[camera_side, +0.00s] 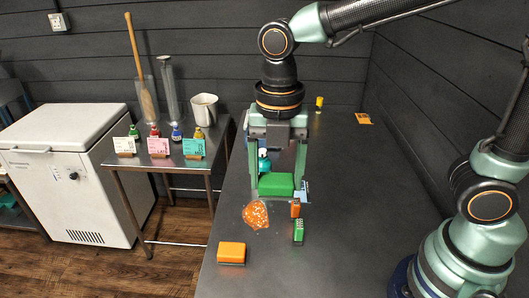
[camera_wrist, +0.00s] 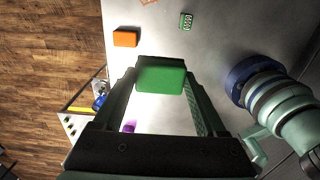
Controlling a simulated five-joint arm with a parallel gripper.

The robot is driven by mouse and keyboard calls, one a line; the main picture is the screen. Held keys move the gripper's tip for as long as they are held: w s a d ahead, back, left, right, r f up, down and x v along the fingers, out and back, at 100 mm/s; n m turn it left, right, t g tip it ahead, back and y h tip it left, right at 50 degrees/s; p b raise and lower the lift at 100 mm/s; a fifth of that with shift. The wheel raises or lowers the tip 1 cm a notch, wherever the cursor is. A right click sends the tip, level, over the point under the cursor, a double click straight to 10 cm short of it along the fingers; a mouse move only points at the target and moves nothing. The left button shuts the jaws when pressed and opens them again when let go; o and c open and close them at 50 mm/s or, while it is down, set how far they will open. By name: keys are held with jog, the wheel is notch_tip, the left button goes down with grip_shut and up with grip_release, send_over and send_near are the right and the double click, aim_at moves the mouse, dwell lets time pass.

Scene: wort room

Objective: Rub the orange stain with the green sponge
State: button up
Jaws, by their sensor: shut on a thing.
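The green sponge (camera_side: 275,184) is between the fingers of my gripper (camera_side: 279,178), which is shut on it. In the wrist view the sponge (camera_wrist: 161,78) spans the gap between the fingertips. The orange stain (camera_side: 256,214) is a speckled patch on the grey table, just in front and slightly left of the sponge in the side view. The sponge looks apart from the stain; I cannot tell whether it touches the table. In the wrist view an orange bit at the top edge may be the stain, but too little shows.
An orange block (camera_side: 232,253) lies near the table's left edge. A green box (camera_side: 298,232) and a small orange item (camera_side: 295,208) stand right of the stain. A teal-topped item (camera_side: 264,163) is behind the sponge, partly hidden.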

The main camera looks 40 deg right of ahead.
jog(key=shift+c, duration=1.1)
send_over(258, 229)
notch_tip(258, 229, down, 5)
jog(key=w+d+f, duration=0.6)
jog(key=w+f, duration=0.1)
jog(key=w, duration=0.1)
jog(key=shift+d+f, duration=0.2)
jog(key=shift+f, duration=3.25)
jog(key=shift+s+a+f, duration=0.6)
jog(key=shift+s+a, duration=3.2)
jog(key=shift+s, duration=0.05)
jog(key=shift+w+d, duration=3.75)
jog(key=shift+s+d, duration=0.4)
jog(key=shift+d, duration=0.15)
jog(key=shift+s+a, duration=3.45)
jog(key=shift+a, duration=0.2)
jog(key=shift+w+d, duration=3.5)
jog(key=shift+d, duration=0.05)
jog(key=shift+w+r, duration=0.1)
jog(key=shift+r, duration=4)
